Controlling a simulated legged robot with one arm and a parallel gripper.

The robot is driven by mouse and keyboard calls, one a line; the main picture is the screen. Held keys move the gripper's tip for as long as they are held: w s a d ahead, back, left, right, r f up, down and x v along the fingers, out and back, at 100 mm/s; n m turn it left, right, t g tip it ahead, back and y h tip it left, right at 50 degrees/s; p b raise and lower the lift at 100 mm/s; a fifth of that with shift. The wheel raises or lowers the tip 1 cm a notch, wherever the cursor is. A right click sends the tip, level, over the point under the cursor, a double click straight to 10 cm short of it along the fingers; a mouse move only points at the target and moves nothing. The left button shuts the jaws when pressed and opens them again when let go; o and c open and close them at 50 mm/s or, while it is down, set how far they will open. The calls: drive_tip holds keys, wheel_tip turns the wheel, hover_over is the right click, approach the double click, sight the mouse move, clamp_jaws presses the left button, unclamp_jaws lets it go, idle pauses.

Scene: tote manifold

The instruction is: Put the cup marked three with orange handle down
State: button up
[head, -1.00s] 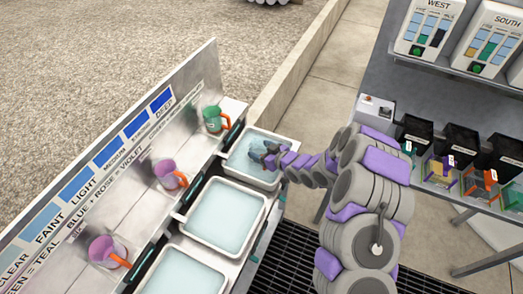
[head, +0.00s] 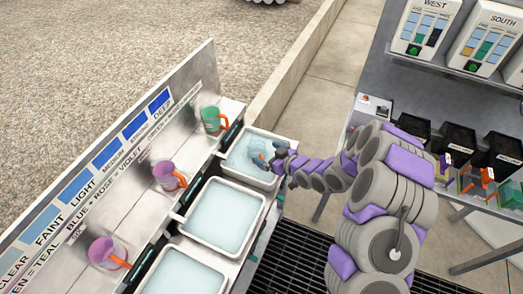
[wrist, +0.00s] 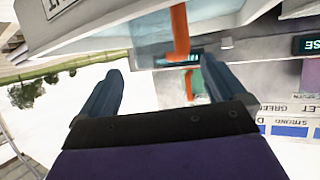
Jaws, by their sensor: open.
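My gripper (head: 265,158) is over the far water tray, to the right of and apart from this cup. In the wrist view my gripper (wrist: 162,70) has its two fingers spread, with nothing held between them. An orange handle (wrist: 180,32) shows beyond the fingers in that tilted view.
White trays of pale water, including the middle tray (head: 252,215), line the ledge's right side. A colour-strength board (head: 105,155) stands behind the cups. A grey rack (head: 370,75) at right holds dark bins and gauge panels. Dark floor grating lies below.

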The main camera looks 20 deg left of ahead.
drive_tip(key=v, duration=0.7)
drive_tip(key=shift+p, duration=0.3)
drive_tip(key=shift+d+r, duration=0.15)
drive_tip(key=w+d+r+m+h, duration=0.1)
drive_tip(key=w+d+r+h, duration=0.15)
drive_tip(key=d+h, duration=0.35)
drive_tip(key=s+d+r+m+g+h, duration=0.1)
drive_tip(key=s+d+r+m+h, duration=0.3)
drive_tip(key=d, duration=0.5)
drive_tip(key=s+d+r+m+h, duration=0.1)
drive_tip(key=s+d+r+h, duration=0.1)
drive_tip(key=s+d+r, duration=0.55)
drive_tip(key=s+d+r+m+g, duration=0.1)
drive_tip(key=s+r+m+g, duration=0.1)
drive_tip(key=s, duration=0.7)
drive_tip(key=s+d+r+m+g, duration=0.1)
drive_tip(key=s+r+m+g, duration=0.1)
drive_tip(key=s, duration=0.7)
drive_tip(key=s+d+r+m+g, duration=0.1)
drive_tip(key=s+r, duration=0.3)
drive_tip(key=s, duration=0.5)
drive_tip(key=shift+d+m+g, duration=0.4)
drive_tip(key=shift+m+g, duration=0.5)
drive_tip(key=shift+s, duration=0.1)
